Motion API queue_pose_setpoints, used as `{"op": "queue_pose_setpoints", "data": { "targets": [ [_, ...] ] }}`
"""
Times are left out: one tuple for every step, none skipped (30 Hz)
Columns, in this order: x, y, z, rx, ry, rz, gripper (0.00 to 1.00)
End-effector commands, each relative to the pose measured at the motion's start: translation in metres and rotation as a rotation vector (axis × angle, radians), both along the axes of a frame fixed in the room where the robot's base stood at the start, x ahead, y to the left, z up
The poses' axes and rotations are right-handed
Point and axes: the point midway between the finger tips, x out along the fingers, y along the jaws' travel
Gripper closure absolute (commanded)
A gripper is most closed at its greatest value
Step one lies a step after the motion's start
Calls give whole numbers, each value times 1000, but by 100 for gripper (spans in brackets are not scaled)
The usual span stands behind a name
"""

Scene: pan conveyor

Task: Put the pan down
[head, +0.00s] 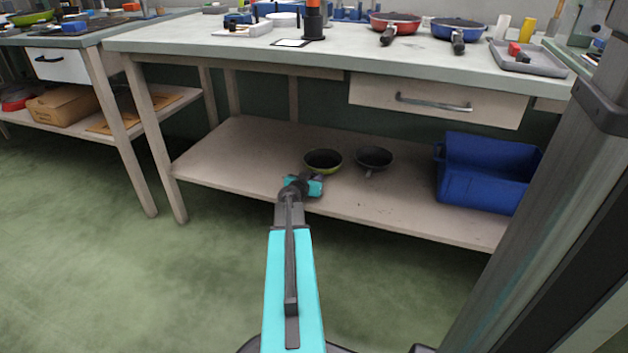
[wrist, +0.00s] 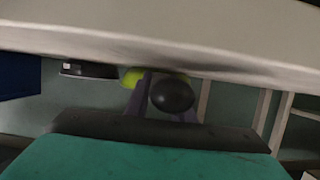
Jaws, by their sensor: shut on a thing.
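A small pan (head: 323,161) with a dark inside and a yellow-green outside is at the lower shelf (head: 235,155) of the workbench. My gripper (head: 307,182) is at its near side, by the shelf's front edge, shut on its handle. In the wrist view the dark rounded handle end (wrist: 172,96) sits between my fingers, with a bit of the yellow-green pan body (wrist: 132,76) behind. The pan looks about level and at or just above the shelf; I cannot tell if it touches. Its handle is mostly hidden by my gripper in the head view.
A dark pan (head: 374,158) stands close to the right on the same shelf; it also shows in the wrist view (wrist: 88,69). A blue bin (head: 487,172) is farther right. The shelf's left part is bare. The tabletop (head: 340,52) overhangs the shelf.

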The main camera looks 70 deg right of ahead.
Motion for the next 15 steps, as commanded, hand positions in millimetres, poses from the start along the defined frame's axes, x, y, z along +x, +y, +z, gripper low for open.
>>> {"op": "queue_pose_setpoints", "data": {
  "targets": [
    [0, 0, 1, -2, 0, 1, 100],
    [0, 0, 1, -2, 0, 1, 100],
    [0, 0, 2, -2, 0, 1, 100],
    [0, 0, 2, -2, 0, 1, 100],
    [0, 0, 2, -2, 0, 1, 100],
    [0, 0, 2, -2, 0, 1, 100],
    [0, 0, 2, -2, 0, 1, 100],
    [0, 0, 1, -2, 0, 1, 100],
    [0, 0, 1, -2, 0, 1, 100],
    [0, 0, 0, -2, 0, 1, 100],
    [0, 0, -1, -2, 0, 1, 100],
    [0, 0, -1, 0, -1, 0, 72],
    [0, 0, 0, 0, -1, 0, 67],
    [0, 0, 0, 0, -1, 0, 62],
    [0, 0, 0, 0, -1, 0, 60]
  ]
}}
